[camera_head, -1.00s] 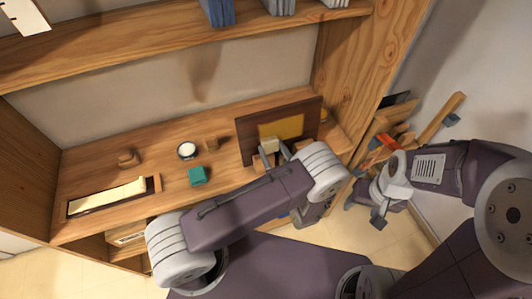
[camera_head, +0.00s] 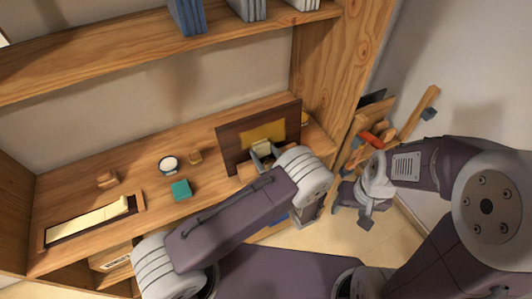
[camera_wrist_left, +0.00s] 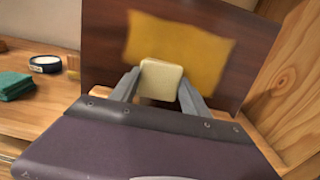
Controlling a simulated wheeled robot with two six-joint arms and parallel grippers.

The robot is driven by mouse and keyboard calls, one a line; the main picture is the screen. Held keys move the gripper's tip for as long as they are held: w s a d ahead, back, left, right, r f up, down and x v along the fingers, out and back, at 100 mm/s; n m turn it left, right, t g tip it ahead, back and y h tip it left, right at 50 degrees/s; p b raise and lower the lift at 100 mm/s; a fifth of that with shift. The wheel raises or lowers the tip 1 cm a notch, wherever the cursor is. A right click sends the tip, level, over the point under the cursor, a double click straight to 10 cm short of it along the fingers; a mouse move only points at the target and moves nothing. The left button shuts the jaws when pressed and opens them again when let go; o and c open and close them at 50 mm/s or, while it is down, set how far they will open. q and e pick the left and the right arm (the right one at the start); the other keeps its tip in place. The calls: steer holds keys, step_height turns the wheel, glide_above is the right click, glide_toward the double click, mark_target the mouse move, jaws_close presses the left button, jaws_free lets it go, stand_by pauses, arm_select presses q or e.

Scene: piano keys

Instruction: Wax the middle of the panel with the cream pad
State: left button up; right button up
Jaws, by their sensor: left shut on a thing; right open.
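The dark brown panel (camera_head: 228,139) stands upright on the wooden bench, with a yellow patch (camera_head: 272,130) in its middle. It also fills the upper part of the left wrist view (camera_wrist_left: 105,50), where the yellow patch (camera_wrist_left: 200,45) shows behind the pad. My left gripper (camera_head: 262,153) is shut on the cream pad (camera_wrist_left: 160,80) and holds it in front of the patch's lower part. I cannot tell whether the pad touches the panel. My right gripper (camera_head: 366,212) is open and empty, low at the right, away from the bench.
A dark tray with pale strips (camera_head: 88,221) is at far left. Wooden pieces and an orange-handled thing (camera_head: 371,139) are at right.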

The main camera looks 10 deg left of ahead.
arm_select(q)
steer(key=shift+s+a+p, duration=0.15)
steer(key=shift+s+a, duration=0.3)
steer(key=shift+a, duration=0.2)
steer(key=shift+s+a+p, duration=0.15)
steer(key=shift+s+a, duration=0.25)
steer(key=shift+a, duration=0.2)
steer(key=shift+s+a, duration=0.3)
steer(key=shift+a, duration=0.15)
steer(key=shift+s+a+p, duration=0.5)
steer(key=shift+s+a, duration=0.2)
steer(key=shift+a, duration=0.35)
steer(key=shift+s+d, duration=0.3)
steer(key=shift+r+p+v, duration=0.15)
steer(key=shift+p+v, duration=0.05)
steer(key=shift+v, duration=1.05)
steer(key=shift+r+p+v, duration=0.15)
steer(key=shift+v, duration=1.1)
